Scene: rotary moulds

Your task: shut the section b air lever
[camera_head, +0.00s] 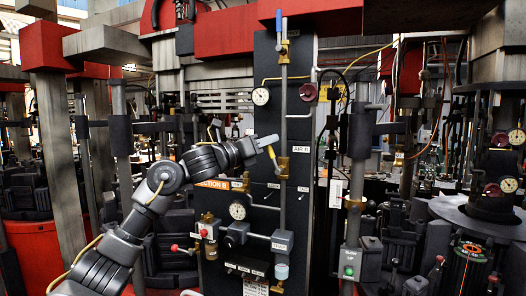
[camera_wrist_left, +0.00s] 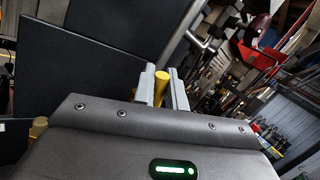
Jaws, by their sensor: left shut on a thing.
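The yellow air lever (camera_head: 273,157) is on a brass valve (camera_head: 283,167) on the dark section B panel (camera_head: 264,60). Its handle is tilted, with its upper end leaning left of the vertical grey pipe. My left gripper (camera_head: 267,142) is shut on the upper end of this handle. In the left wrist view the yellow handle (camera_wrist_left: 161,84) stands between the two grey fingers of my left gripper (camera_wrist_left: 161,88). The orange section B label (camera_head: 213,183) is partly hidden by my left arm. My right gripper is not in view.
A blue-handled lever (camera_head: 279,20) is higher on the same panel. An upper gauge (camera_head: 260,96), a lower gauge (camera_head: 238,210) and a dark red knob (camera_head: 308,92) are close by. A grey post (camera_head: 355,200) stands to the right, and red-and-grey machinery crowds both sides.

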